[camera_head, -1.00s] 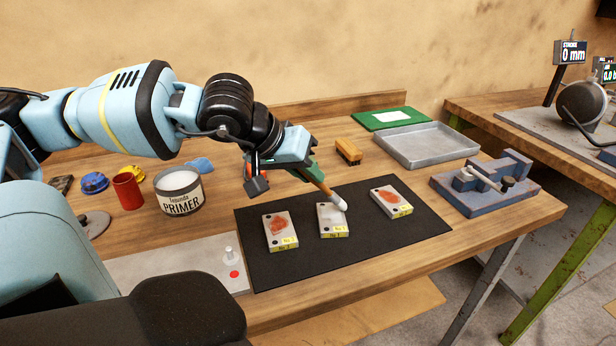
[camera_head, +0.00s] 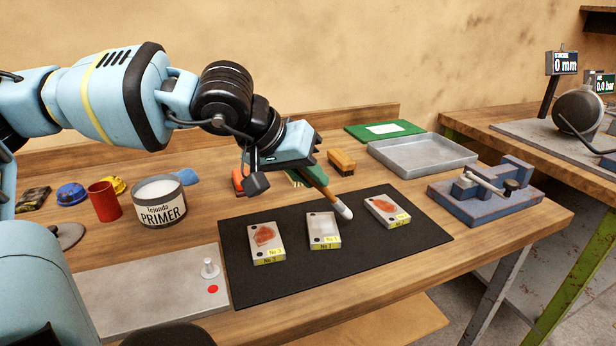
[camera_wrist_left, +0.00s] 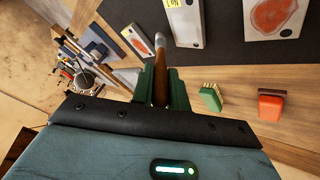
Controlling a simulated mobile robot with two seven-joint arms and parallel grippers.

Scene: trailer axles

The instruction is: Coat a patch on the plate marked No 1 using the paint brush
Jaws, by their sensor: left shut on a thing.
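My left gripper (camera_head: 308,174) is shut on the paint brush (camera_head: 318,183), gripping its wooden handle. The pale brush tip points down and right, over the mat between the middle and right plates. The brush also shows between the green fingers in the left wrist view (camera_wrist_left: 160,75). The plate marked No 1 (camera_head: 323,228) is the middle plate; its face looks pale grey with no red patch. The other two plates, the left one (camera_head: 265,241) and the right one (camera_head: 387,209), each carry a reddish patch. I cannot tell how far above the mat the tip is. My right gripper is out of view.
The plates lie on a black mat (camera_head: 290,284). An open primer can (camera_head: 160,203) and a red cup (camera_head: 104,201) stand at left. A metal tray (camera_head: 420,157), an orange block (camera_head: 341,162) and a blue clamp fixture (camera_head: 486,190) lie beyond and right.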

